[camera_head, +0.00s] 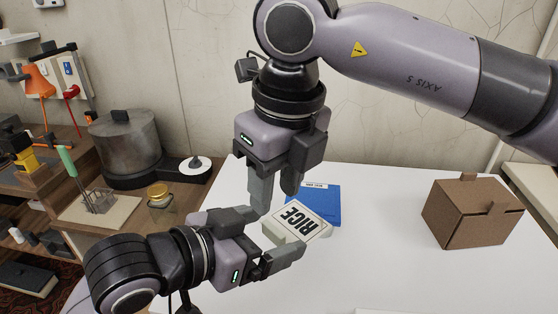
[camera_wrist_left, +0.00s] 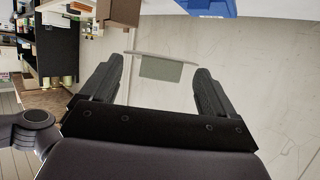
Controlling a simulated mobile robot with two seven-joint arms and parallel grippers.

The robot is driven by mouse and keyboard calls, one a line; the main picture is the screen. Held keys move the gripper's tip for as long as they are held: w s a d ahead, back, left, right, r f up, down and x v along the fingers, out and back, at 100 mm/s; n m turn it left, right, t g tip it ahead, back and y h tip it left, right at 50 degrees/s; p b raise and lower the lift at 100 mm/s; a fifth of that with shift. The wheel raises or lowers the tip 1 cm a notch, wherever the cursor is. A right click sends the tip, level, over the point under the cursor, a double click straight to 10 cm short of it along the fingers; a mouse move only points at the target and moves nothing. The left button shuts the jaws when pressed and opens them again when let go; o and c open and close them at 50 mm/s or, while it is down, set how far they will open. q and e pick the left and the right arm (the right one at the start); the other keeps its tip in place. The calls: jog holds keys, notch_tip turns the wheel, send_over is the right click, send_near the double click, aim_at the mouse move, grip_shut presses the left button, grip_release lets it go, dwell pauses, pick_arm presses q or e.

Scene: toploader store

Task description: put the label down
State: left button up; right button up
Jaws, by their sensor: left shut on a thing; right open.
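The label (camera_head: 298,219) is a white card printed "RICE". My left gripper (camera_head: 282,236) is shut on it, low over the white table. In the left wrist view the label (camera_wrist_left: 165,55) shows nearly edge-on, with a grey-green block behind it between the fingers of my left gripper (camera_wrist_left: 157,76). Whether it touches the table is unclear. My right gripper (camera_head: 276,196) hangs just above and behind it, fingers down, open and empty. A blue bin (camera_head: 325,208) with a small white tag stands right behind the label, partly hidden by it.
A closed brown cardboard box (camera_head: 462,222) stands on the white table (camera_head: 385,215) at the right. The table between is clear. A glass jar (camera_head: 160,205), a metal pot (camera_head: 124,150) and a cluttered wooden bench are at the left.

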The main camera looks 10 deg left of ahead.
aim_at(271, 228)
jog(key=f, duration=0.5)
jog(key=a+f, duration=0.1)
jog(key=f, duration=0.1)
jog(key=shift+w+f, duration=0.35)
jog(key=shift+f, duration=0.05)
